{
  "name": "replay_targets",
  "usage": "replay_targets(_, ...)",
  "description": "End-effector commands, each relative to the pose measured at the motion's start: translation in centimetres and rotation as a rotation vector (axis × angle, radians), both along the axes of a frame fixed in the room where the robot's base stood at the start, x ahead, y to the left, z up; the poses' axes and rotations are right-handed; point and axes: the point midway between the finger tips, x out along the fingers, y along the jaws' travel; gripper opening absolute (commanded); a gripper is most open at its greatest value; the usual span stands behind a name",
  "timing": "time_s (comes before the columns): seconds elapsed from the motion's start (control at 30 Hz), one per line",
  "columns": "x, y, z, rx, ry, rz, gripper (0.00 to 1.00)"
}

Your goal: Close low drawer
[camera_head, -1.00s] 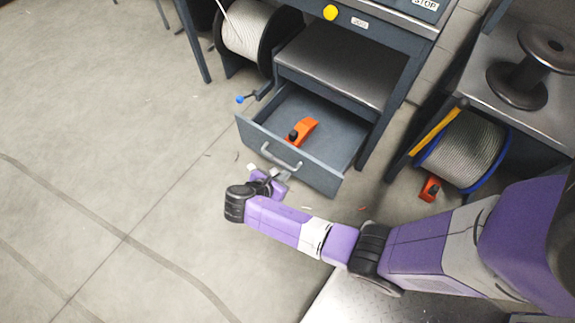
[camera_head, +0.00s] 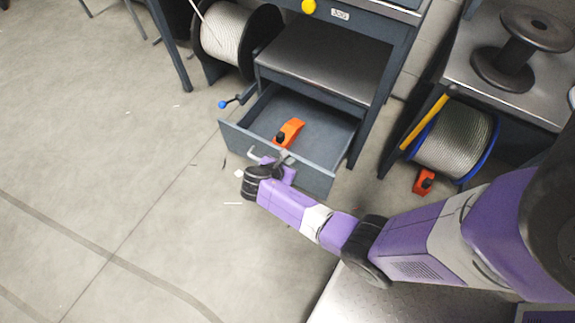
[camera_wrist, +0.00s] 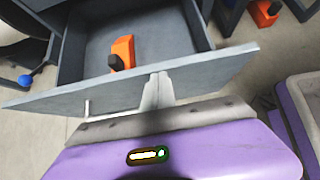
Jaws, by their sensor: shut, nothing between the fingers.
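The low drawer (camera_head: 312,178) is grey and stands pulled open under the grey workbench. An orange and black tool (camera_head: 290,132) lies inside it, and it also shows in the wrist view (camera_wrist: 122,52). The drawer's bar handle (camera_head: 258,158) is on its front, partly hidden behind my gripper. My gripper (camera_head: 285,158) is at the drawer front, near the handle. In the wrist view the fingers (camera_wrist: 158,92) are shut and empty, with their tips at the drawer's front panel (camera_wrist: 215,68). I cannot tell whether they touch it.
A cable spool (camera_head: 228,35) stands left of the drawer. A blue-knobbed lever (camera_head: 224,104) sticks out beside it. At right are another spool (camera_head: 455,145), an orange tool (camera_head: 424,181) on the floor and an empty reel (camera_head: 520,50). The floor at left is clear.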

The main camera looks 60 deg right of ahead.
Motion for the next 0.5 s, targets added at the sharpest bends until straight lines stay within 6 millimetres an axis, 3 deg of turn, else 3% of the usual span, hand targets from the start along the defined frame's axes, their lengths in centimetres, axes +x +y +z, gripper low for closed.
replay_targets(0.3,0.0,-0.2,0.1,0.0,0.0,-0.001,0.0)
replay_targets(0.5,0.0,-2.2,0.1,0.0,0.001,-0.004,0.0)
